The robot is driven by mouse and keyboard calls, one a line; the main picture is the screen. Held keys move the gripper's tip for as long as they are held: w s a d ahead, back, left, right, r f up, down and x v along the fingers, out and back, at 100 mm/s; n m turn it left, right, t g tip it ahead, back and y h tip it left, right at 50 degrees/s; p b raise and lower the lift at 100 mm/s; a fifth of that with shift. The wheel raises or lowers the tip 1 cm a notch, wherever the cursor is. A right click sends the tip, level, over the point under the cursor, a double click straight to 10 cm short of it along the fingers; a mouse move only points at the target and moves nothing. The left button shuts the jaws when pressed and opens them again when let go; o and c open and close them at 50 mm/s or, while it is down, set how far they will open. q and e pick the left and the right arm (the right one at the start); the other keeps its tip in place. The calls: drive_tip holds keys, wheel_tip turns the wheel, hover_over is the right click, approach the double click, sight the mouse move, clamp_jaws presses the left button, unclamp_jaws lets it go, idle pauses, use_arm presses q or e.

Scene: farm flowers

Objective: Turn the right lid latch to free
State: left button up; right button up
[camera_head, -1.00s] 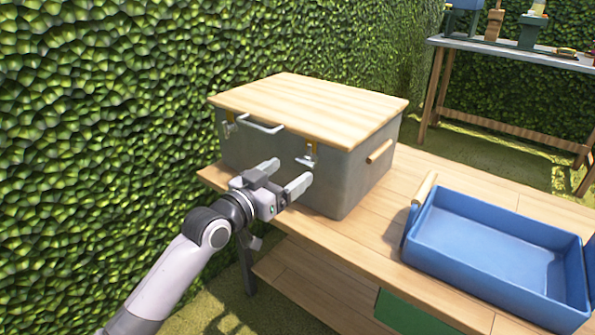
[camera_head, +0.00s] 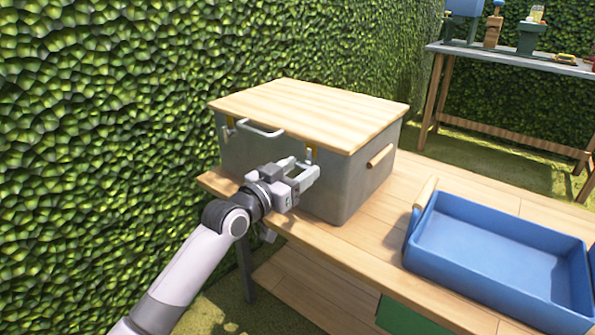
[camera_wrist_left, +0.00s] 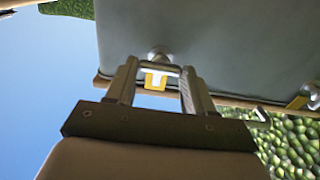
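The grey box (camera_head: 345,185) with a pale wooden lid (camera_head: 310,105) stands on the wooden bench. Its right lid latch has a yellow plate (camera_head: 312,153) at the lid's front edge. In the left wrist view the latch (camera_wrist_left: 159,68) shows as a silver crossbar and knob over a yellow plate. My left gripper (camera_head: 302,170) is at the box front, its fingers apart on either side of this latch. They are very close to the bar's ends; contact cannot be told. The left latch (camera_head: 227,131) also shows in the wrist view (camera_wrist_left: 305,97). My right gripper is not in view.
A silver lid handle (camera_head: 262,129) sits between the latches, and a wooden side handle (camera_head: 381,156) is on the box's right. A blue tray (camera_head: 480,285) stands right on the bench (camera_head: 385,222). A hedge (camera_head: 110,120) rises behind and left. Another table (camera_head: 510,57) stands back right.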

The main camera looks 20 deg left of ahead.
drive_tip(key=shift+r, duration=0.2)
use_arm(q)
drive_tip(key=shift+n+p, duration=0.3)
drive_tip(key=shift+p, duration=0.1)
drive_tip(key=shift+r+n+p, duration=0.1)
drive_tip(key=shift+n+p, duration=0.4)
drive_tip(key=shift+p, duration=0.05)
drive_tip(key=shift+n+p, duration=1)
drive_tip(key=shift+n, duration=0.2)
drive_tip(key=n+p, duration=0.2)
drive_tip(key=n, duration=0.1)
drive_tip(key=shift+n, duration=0.4)
drive_tip(key=shift+a+n, duration=0.1)
drive_tip(key=shift+n, duration=0.7)
drive_tip(key=n, duration=0.2)
drive_tip(key=n+p, duration=0.1)
drive_tip(key=shift+f+n, duration=0.2)
drive_tip(key=shift+n, duration=0.2)
drive_tip(key=n+p, duration=0.1)
drive_tip(key=n, duration=0.3)
drive_tip(key=shift+n, duration=0.3)
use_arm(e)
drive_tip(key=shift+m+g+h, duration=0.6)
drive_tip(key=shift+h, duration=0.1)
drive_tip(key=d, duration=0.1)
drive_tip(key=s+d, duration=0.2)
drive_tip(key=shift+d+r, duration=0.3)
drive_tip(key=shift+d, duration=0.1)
use_arm(q)
drive_tip(key=shift+f, duration=0.1)
